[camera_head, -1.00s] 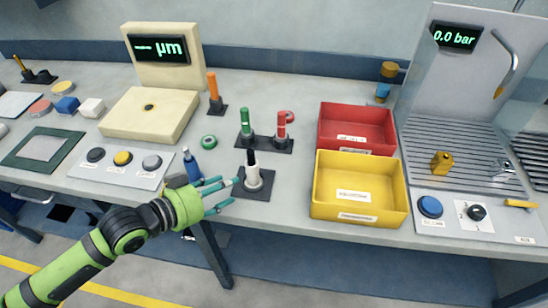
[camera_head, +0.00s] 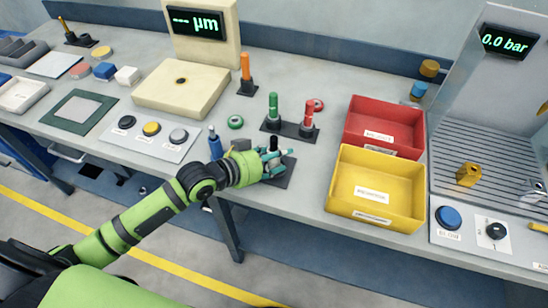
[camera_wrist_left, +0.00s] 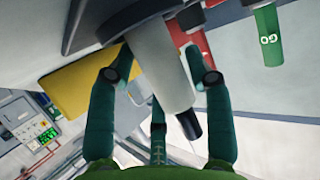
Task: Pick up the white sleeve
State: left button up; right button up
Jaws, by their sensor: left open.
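The white sleeve (camera_wrist_left: 158,62) is a pale upright cylinder. In the left wrist view it lies between the teal fingers of my left gripper (camera_wrist_left: 160,78), with a dark tip (camera_wrist_left: 189,124) sticking out of its end. My left gripper is open around the sleeve; whether a finger touches it I cannot tell. In the head view my left gripper (camera_head: 275,160) is at the dark base plate (camera_head: 285,178), its fingers mostly hiding the sleeve; the black tip (camera_head: 273,143) shows above them. My right gripper is not in view.
A blue bottle-like object (camera_head: 215,145) stands just left of the gripper. A rack with green (camera_head: 273,106) and red (camera_head: 308,115) pieces stands close behind. A yellow bin (camera_head: 375,193) and a red bin (camera_head: 384,122) are to the right. A button panel (camera_head: 150,133) lies left.

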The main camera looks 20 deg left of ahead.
aim_at(274, 147)
pick_arm(q)
jog(key=c, duration=0.8)
jog(key=shift+r, duration=0.2)
jog(key=shift+r, duration=0.95)
jog(key=shift+c, duration=0.2)
jog(key=shift+r+b, duration=0.3)
jog(key=shift+r, duration=0.6)
jog(key=s+d+r+p, duration=0.3)
jog(key=s+d+r, duration=0.3)
jog(key=s, duration=0.3)
jog(key=shift+s+d+r, duration=0.25)
jog(key=shift+s+r, duration=0.15)
jog(key=shift+r, duration=0.15)
